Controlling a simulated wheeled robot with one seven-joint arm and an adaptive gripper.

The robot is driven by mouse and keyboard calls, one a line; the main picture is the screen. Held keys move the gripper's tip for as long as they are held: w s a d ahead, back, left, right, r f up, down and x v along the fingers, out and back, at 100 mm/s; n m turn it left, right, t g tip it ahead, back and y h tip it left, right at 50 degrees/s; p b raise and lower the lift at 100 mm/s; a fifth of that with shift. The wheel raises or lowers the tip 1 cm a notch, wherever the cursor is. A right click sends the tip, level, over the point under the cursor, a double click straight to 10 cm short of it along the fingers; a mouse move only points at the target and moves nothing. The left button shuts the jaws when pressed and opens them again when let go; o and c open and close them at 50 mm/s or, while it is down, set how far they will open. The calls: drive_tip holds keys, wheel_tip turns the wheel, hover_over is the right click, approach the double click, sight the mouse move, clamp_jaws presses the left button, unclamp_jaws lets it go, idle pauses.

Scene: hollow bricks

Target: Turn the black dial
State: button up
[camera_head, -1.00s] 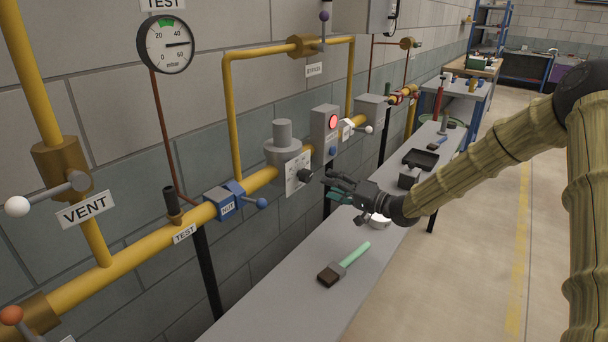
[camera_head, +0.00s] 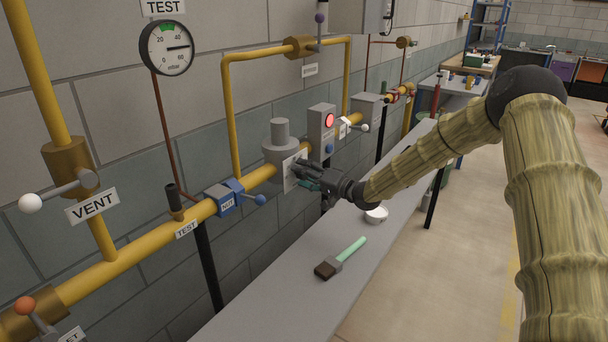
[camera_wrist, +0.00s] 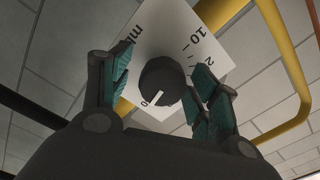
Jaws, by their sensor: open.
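The black dial (camera_wrist: 164,82) sits in the middle of a white scale plate (camera_wrist: 207,52) in the wrist view. A white pointer mark on it points down and left, near a "0" on the plate. My gripper (camera_wrist: 160,80) is open, with one teal-padded finger on each side of the dial. Whether the fingers touch the dial I cannot tell. In the head view my gripper (camera_head: 300,168) is at the white plate (camera_head: 291,172) on the grey regulator (camera_head: 281,150), and it hides the dial there.
Yellow pipes (camera_head: 227,110) run along the wall around the regulator. A box with a red lamp (camera_head: 329,121) is just right of it. A blue valve (camera_head: 228,198) is to the left. A brush (camera_head: 340,258) and a white bowl (camera_head: 376,214) lie on the bench below.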

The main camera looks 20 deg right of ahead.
drive_tip(key=shift+r, duration=0.15)
drive_tip(key=shift+c, duration=0.4)
drive_tip(key=c, duration=0.9)
drive_tip(key=shift+c, duration=0.2)
